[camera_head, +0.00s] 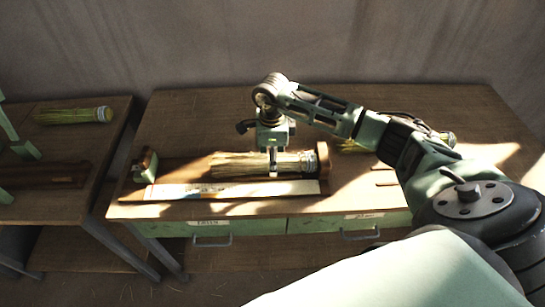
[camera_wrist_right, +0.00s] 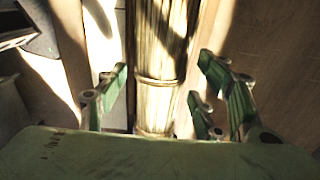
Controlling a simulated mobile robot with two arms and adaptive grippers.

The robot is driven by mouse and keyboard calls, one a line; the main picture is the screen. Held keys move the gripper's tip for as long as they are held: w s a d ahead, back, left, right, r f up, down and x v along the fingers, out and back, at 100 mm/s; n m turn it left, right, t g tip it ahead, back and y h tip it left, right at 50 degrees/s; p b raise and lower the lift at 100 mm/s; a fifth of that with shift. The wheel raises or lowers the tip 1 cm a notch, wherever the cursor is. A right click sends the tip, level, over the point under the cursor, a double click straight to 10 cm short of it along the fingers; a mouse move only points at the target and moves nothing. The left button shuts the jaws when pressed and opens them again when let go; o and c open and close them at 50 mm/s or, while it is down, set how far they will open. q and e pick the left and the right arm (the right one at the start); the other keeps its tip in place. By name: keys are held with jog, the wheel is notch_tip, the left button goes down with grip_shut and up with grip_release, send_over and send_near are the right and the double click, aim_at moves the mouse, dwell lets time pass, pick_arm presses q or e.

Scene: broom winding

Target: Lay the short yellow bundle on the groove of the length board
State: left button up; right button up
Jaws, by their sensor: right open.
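A yellow straw bundle (camera_head: 235,163) with a pale ringed right end lies lengthwise along the length board (camera_head: 170,192), behind its white scale strip, with its right end near the brown end block (camera_head: 325,172). The groove under it is hidden. My right gripper (camera_head: 273,168) points down over the bundle's right part. In the right wrist view the bundle (camera_wrist_right: 160,65) runs between the spread fingers of my right gripper (camera_wrist_right: 163,85), with gaps on both sides. The gripper is open.
Another yellow bundle (camera_head: 72,116) lies on the left side table (camera_head: 110,125). One more bundle (camera_head: 350,146) lies at the right, partly behind my right arm. A small green fixture (camera_head: 145,167) stands at the board's left end. The table's back left is clear.

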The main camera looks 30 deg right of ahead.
notch_tip(320, 180, up, 12)
dwell(0.6)
